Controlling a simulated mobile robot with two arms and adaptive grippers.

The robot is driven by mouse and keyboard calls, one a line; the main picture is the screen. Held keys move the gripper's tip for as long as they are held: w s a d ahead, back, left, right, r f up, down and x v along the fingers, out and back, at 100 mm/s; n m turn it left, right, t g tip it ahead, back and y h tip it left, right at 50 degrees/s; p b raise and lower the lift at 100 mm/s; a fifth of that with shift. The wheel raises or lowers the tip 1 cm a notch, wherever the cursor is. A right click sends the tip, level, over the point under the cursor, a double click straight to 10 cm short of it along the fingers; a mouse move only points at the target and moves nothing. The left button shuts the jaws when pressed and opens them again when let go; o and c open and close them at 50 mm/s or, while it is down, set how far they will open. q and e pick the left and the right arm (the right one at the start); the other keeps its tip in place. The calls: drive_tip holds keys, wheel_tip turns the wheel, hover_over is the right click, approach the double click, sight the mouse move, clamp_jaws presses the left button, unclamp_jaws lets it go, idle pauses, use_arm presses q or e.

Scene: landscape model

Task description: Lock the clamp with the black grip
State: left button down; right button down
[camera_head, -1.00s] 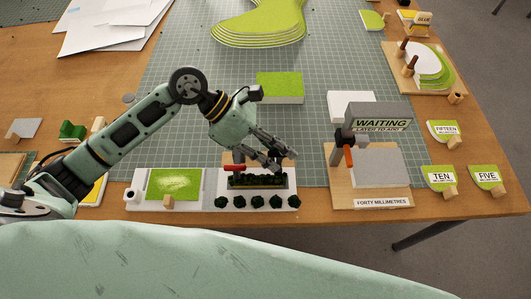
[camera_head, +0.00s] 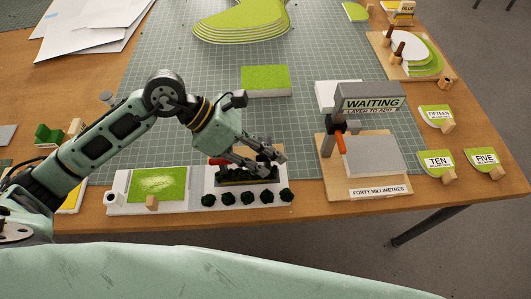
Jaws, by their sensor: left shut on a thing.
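My left gripper (camera_head: 264,160) reaches in from the left and is low over the white base (camera_head: 272,203) at the near edge of the table. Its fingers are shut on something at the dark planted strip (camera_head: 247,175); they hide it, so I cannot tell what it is. A small red part (camera_head: 217,161) shows behind the fingers. I cannot make out a black grip there. A dark clamp-like fitting with an orange handle (camera_head: 340,144) stands on the wooden board (camera_head: 368,191) to the right, apart from the gripper. My right gripper is not in view.
A grey block (camera_head: 372,157) and a "WAITING" sign (camera_head: 372,104) stand on the wooden board. Green label pieces (camera_head: 436,160) lie at the right edge. A green slab (camera_head: 266,79) lies on the cutting mat (camera_head: 205,65), which has free room around it.

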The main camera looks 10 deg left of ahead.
use_arm(q)
drive_tip(key=c, duration=1.9)
unclamp_jaws()
drive_tip(key=shift+s+f, duration=0.15)
drive_tip(key=shift+s, duration=0.15)
drive_tip(key=shift+o, duration=0.5)
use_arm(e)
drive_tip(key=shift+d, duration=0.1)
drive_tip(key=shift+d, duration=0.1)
use_arm(q)
drive_tip(key=shift+w, duration=0.1)
drive_tip(key=v, duration=1.2)
drive_tip(key=shift+d, duration=0.1)
